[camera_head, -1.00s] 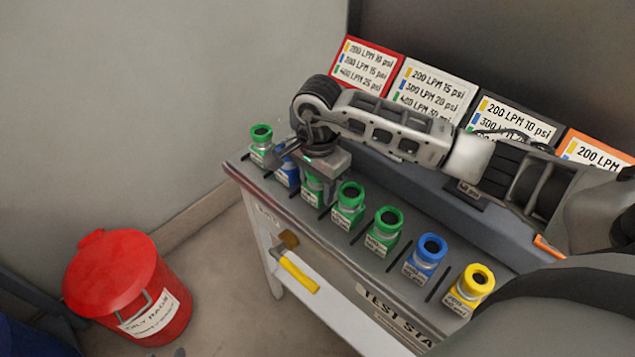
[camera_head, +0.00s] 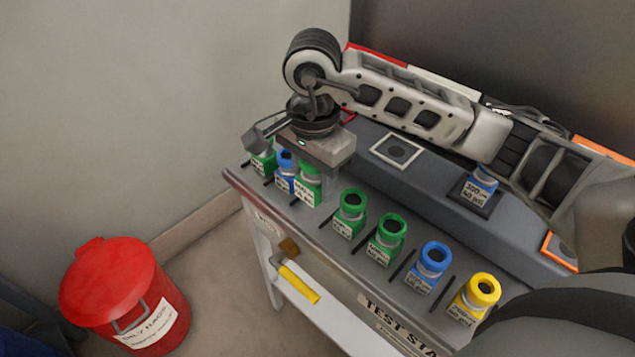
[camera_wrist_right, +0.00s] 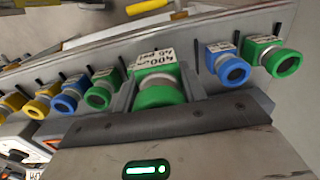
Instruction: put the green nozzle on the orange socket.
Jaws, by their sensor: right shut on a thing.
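My right gripper (camera_head: 312,188) is shut on a green nozzle (camera_head: 309,174) with a white label. The wrist view shows the same green nozzle (camera_wrist_right: 160,92) between the two fingers. It is upright over its place in the front row and looks slightly higher than its neighbours; the gap below it is hard to see. The orange socket (camera_head: 556,250) is at the right end of the raised grey ledge, partly hidden by my right arm. Its visible part looks empty. My left gripper is not in view.
Beside the held nozzle stand a blue nozzle (camera_head: 286,172) and a green one (camera_head: 352,212); several more extend right. A pale-framed socket (camera_head: 396,150) is empty; another blue nozzle (camera_head: 480,186) sits on a dark socket. A red bin (camera_head: 125,295) stands on the floor.

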